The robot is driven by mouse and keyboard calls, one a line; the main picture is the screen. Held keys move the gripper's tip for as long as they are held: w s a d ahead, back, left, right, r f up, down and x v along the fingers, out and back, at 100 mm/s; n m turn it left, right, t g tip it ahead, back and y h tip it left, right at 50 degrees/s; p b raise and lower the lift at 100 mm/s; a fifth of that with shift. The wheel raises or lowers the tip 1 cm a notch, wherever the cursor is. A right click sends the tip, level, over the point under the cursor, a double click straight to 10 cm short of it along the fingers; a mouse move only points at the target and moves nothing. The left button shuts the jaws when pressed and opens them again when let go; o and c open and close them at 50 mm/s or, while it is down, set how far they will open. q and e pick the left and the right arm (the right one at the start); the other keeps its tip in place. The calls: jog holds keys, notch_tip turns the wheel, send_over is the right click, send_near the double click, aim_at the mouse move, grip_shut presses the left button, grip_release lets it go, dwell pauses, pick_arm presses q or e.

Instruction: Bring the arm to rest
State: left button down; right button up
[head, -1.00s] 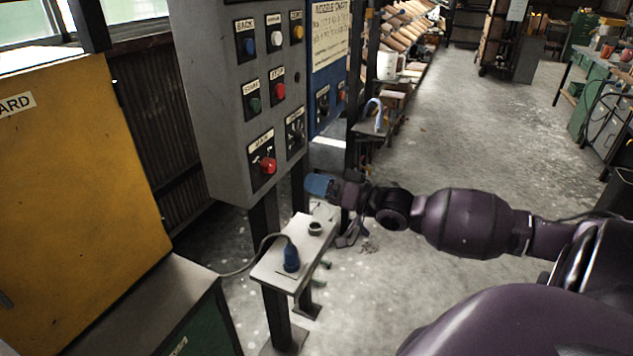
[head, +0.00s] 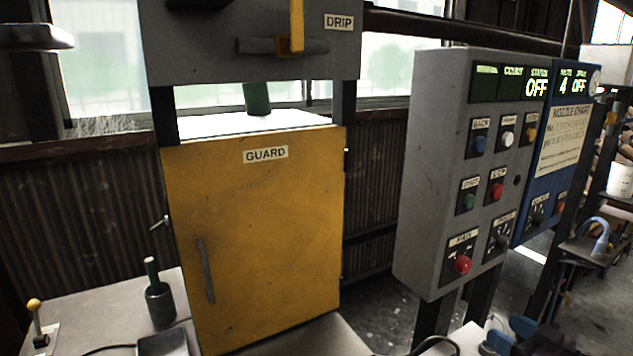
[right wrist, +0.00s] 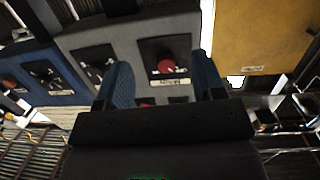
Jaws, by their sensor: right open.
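My right gripper (head: 512,335) shows at the bottom right of the head view, its blue fingertips low beside the grey control panel's legs. In the right wrist view it (right wrist: 163,80) is open, with two blue fingers apart and nothing held between them. A red knob (right wrist: 166,66) on the grey panel shows behind the gap between the fingers; the depth between them is hard to judge. My left gripper is not in view.
The grey control panel (head: 430,170) and blue nozzle panel (head: 545,150) stand right of the yellow guard (head: 265,230). A bench (head: 100,310) at lower left carries a yellow-knobbed lever (head: 36,320) and a dark green-handled tool (head: 158,295).

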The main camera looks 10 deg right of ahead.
jog(key=s+a+f+m+g+h, duration=0.1)
jog(key=s+a+f+h, duration=0.1)
jog(key=s+a+f, duration=0.2)
jog(key=s+a+f+m+g+h, duration=0.1)
jog(key=s+a+f+g, duration=0.1)
jog(key=s+a+f, duration=0.3)
jog(key=s+a+f+m+g+h, duration=0.1)
jog(key=s+a+f, duration=0.3)
jog(key=s+f, duration=0.6)
notch_tip(320, 180, down, 4)
jog(key=shift+s+a+r+h, duration=0.1)
jog(key=shift+s+a+h, duration=0.3)
jog(key=shift+h, duration=0.4)
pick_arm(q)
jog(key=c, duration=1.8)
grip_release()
